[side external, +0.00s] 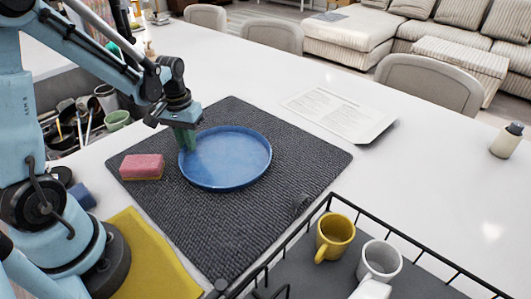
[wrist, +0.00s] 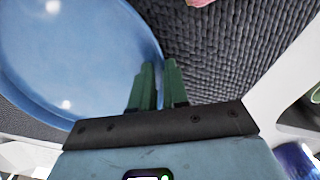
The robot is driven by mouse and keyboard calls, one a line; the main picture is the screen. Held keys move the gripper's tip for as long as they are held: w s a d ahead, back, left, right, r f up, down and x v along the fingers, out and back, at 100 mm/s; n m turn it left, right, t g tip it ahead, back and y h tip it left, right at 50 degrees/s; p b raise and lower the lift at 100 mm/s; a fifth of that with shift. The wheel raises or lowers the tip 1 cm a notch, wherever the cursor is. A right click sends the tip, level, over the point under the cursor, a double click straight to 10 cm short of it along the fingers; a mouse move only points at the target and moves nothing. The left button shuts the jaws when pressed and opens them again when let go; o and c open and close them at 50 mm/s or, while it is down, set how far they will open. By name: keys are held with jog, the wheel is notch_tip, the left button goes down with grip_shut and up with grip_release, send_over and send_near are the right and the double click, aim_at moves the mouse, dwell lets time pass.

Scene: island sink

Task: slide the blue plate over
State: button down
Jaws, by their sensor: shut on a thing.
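The blue plate (side external: 230,160) is round with a raised rim and lies on the dark grey ribbed mat (side external: 255,230). My gripper (side external: 185,142) reaches down at the plate's left edge in the side external view. Its green fingers are shut on the plate's rim. In the wrist view, the plate (wrist: 70,60) fills the upper left, and my gripper's fingers (wrist: 159,72) are close together at its edge. The exact contact between the fingers is partly hidden.
A pink sponge (side external: 142,167) lies on the mat just left of the plate. A black wire rack (side external: 300,238) with a yellow mug (side external: 334,237) and a white mug (side external: 380,260) stands at the front right. A yellow cloth (side external: 150,262) is at front left. The mat right of the plate is clear.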

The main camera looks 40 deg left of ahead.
jog(key=shift+w+a, duration=0.2)
jog(key=c, duration=1.1)
grip_release()
jog(key=shift+o, duration=0.2)
jog(key=shift+r, duration=0.1)
notch_tip(320, 180, up, 12)
jog(key=shift+d, duration=0.1)
jog(key=s+d+m+t, duration=0.4)
jog(key=d+t, duration=0.3)
jog(key=d, duration=0.5)
jog(key=shift+d+m, duration=0.3)
jog(key=shift+m, duration=0.5)
